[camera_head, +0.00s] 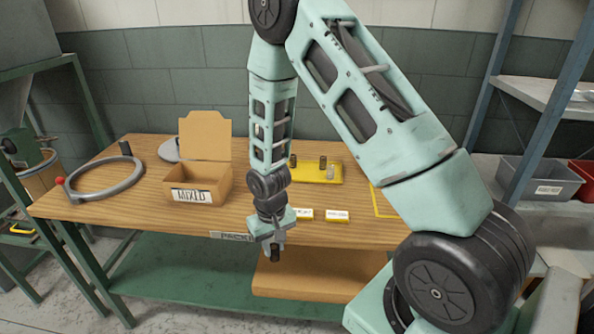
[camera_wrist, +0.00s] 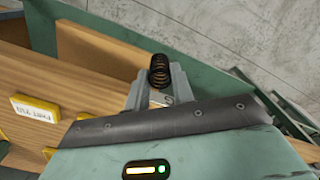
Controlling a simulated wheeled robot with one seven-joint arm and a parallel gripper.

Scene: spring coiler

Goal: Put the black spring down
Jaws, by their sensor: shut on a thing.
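A dark coil spring (camera_wrist: 159,72) stands between the fingertips of my gripper (camera_wrist: 152,92) in the wrist view. In the head view the black spring (camera_head: 275,254) hangs below my gripper (camera_head: 272,243), which is shut on it. My gripper is just in front of the table's front edge, beside the packing label and above a cardboard-coloured slab on the lower shelf. The spring is in the air, touching nothing but the fingers as far as I can see.
The wooden table (camera_head: 120,205) carries an open box marked MIXED (camera_head: 228,184), a grey ring (camera_head: 105,178) with a red knob, and a yellow tray (camera_head: 315,178) with several small springs. Yellow-edged labels (camera_head: 337,215) lie near the front. A cardboard box (camera_head: 310,275) sits below.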

